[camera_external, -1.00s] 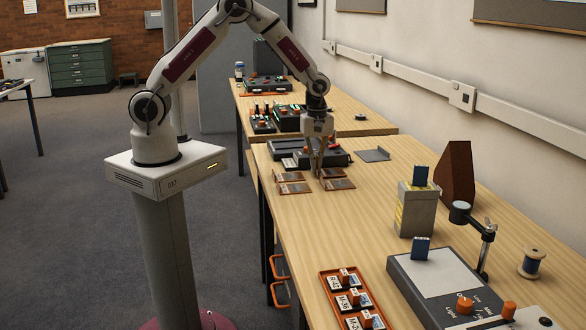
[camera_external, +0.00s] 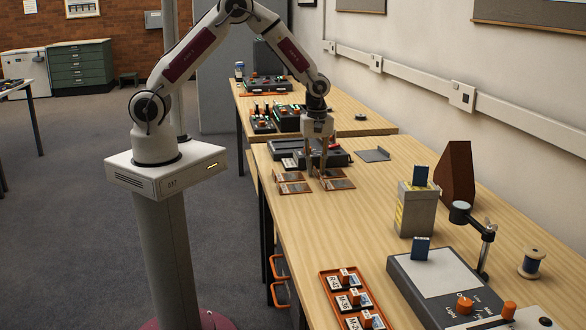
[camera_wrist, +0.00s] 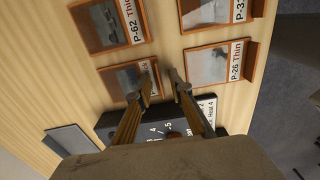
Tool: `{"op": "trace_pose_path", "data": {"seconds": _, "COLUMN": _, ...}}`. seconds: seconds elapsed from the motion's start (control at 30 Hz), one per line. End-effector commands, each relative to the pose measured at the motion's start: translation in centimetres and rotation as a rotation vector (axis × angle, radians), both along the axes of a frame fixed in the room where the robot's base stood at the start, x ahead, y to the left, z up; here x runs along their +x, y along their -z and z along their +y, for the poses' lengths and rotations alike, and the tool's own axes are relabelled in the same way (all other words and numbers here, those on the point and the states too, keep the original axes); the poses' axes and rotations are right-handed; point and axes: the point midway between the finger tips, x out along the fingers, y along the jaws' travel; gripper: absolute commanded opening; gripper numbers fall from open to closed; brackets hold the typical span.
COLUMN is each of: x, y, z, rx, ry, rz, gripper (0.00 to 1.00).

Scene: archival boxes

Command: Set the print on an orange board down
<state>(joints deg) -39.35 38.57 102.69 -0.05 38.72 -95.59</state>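Several prints on orange-brown boards lie in two rows on the bench. In the external view my gripper (camera_external: 317,175) is down at the far-right board (camera_external: 344,174).
A dark device (camera_external: 335,158) stands just behind the boards, also close below the fingers in the wrist view (camera_wrist: 112,122). A flat grey plate (camera_external: 373,155) lies right of it. An orange tray (camera_external: 329,286) and a light box (camera_external: 435,275) are nearer; bench between is clear.

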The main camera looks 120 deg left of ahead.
Motion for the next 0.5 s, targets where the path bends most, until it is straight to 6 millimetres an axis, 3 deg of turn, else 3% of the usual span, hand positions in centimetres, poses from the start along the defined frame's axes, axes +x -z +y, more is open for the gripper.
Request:
{"op": "trace_pose_path", "data": {"seconds": 0.17, "x": 0.0, "y": -1.0, "z": 0.0, "rx": 0.001, "ry": 0.0, "rz": -0.001, "gripper": 0.21}}
{"op": "trace_pose_path", "data": {"seconds": 0.5, "x": -0.4, "y": -4.9, "z": 0.3, "rx": 0.002, "ry": -0.001, "rz": -0.002, "gripper": 0.21}}
